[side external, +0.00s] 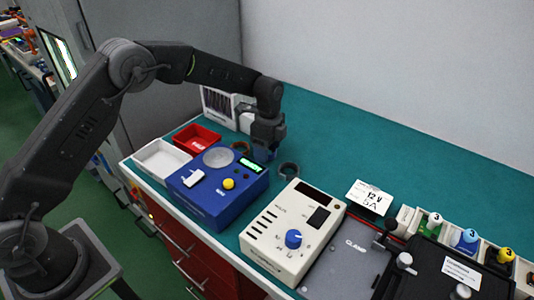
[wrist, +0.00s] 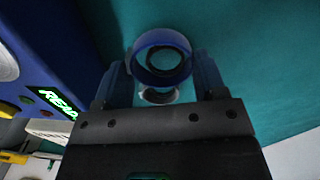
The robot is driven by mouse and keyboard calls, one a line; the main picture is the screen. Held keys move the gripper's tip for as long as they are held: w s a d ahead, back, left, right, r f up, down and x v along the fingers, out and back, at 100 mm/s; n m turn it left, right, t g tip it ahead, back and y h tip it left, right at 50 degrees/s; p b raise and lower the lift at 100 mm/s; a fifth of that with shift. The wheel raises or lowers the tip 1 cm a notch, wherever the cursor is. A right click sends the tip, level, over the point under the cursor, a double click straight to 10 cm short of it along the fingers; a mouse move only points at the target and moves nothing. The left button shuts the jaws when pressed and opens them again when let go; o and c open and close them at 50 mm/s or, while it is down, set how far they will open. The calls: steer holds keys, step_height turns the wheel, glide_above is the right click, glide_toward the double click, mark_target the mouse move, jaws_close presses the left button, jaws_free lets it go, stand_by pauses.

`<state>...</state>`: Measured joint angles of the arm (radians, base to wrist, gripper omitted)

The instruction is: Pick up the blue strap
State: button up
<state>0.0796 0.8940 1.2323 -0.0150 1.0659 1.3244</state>
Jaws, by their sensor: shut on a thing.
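The blue strap (wrist: 147,76), a rolled blue ring, is between my gripper's two fingers in the wrist view. My gripper (wrist: 163,82) is shut on it, with one finger on each side. A dark ring shows through the strap's opening, beyond it. In the side view my gripper (side external: 265,153) points down just behind the blue instrument box (side external: 205,202), low over the green bench top. The strap is hard to tell from the fingers there.
A dark ring (side external: 289,171) lies on the bench right of my gripper, and a brownish ring (side external: 241,147) lies left of it. A red bin (side external: 197,138) and a white bin (side external: 161,160) stand at left. A cream meter (side external: 292,228) is in front. The back right bench is clear.

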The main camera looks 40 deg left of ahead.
step_height(320, 180, up, 2)
steer(key=shift+r, duration=0.1)
steer(key=s+a+r, duration=0.4)
steer(key=a+r, duration=0.2)
steer(key=a, duration=0.4)
steer(key=r, duration=0.2)
glide_above(219, 158)
steer(key=shift+w+n+t, duration=0.25)
steer(key=shift+n+t, duration=0.05)
steer(key=shift+n, duration=0.1)
steer(key=shift+s+f, duration=0.15)
steer(key=shift+s, duration=0.05)
steer(key=shift+f, duration=1.85)
steer(key=shift+f, duration=0.5)
